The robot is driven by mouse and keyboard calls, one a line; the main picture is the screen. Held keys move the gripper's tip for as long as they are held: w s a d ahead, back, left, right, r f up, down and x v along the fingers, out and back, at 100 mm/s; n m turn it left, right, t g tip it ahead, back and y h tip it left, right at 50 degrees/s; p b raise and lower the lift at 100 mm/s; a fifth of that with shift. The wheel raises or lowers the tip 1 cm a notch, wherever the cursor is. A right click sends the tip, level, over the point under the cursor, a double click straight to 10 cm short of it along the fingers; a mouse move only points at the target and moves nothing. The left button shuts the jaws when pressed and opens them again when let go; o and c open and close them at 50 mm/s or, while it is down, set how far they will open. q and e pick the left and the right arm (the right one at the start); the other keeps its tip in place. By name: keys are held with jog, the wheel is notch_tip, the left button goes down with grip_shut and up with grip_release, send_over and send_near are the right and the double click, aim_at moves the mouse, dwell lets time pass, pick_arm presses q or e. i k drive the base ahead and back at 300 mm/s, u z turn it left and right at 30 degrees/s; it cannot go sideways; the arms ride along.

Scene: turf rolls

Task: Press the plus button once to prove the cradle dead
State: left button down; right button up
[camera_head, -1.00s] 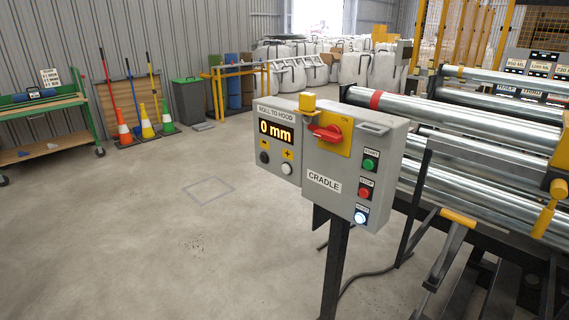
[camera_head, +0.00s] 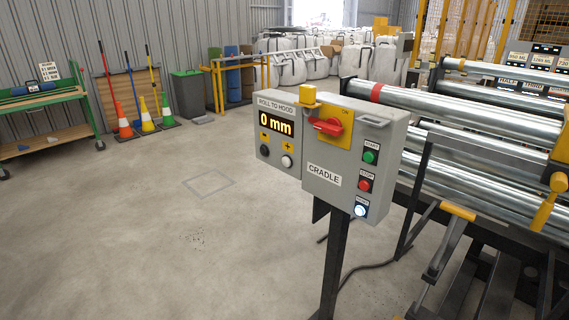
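The grey cradle control box (camera_head: 322,177) stands on a dark post right of the middle. Its left part has a display (camera_head: 276,123) reading "0 mm". Below the display are a black button (camera_head: 264,150) under a yellow label and a white plus button (camera_head: 287,161) under a yellow plus label. A red rotary switch (camera_head: 327,126) sits on a yellow plate. Down the right side are a green start button (camera_head: 369,157), a red stop button (camera_head: 364,185) and a lit white button (camera_head: 360,211). Neither gripper is in view.
The cradle's steel rollers (camera_head: 480,135) and dark frame with yellow handles (camera_head: 458,211) stand to the right. A cable runs on the floor behind the post. The concrete floor (camera_head: 130,240) at the left is clear. Cones, a bin and a green bench are farther back.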

aim_at(286, 161)
jog(key=z, duration=0.25)
jog(key=i, duration=1.05)
jog(key=z, duration=0.5)
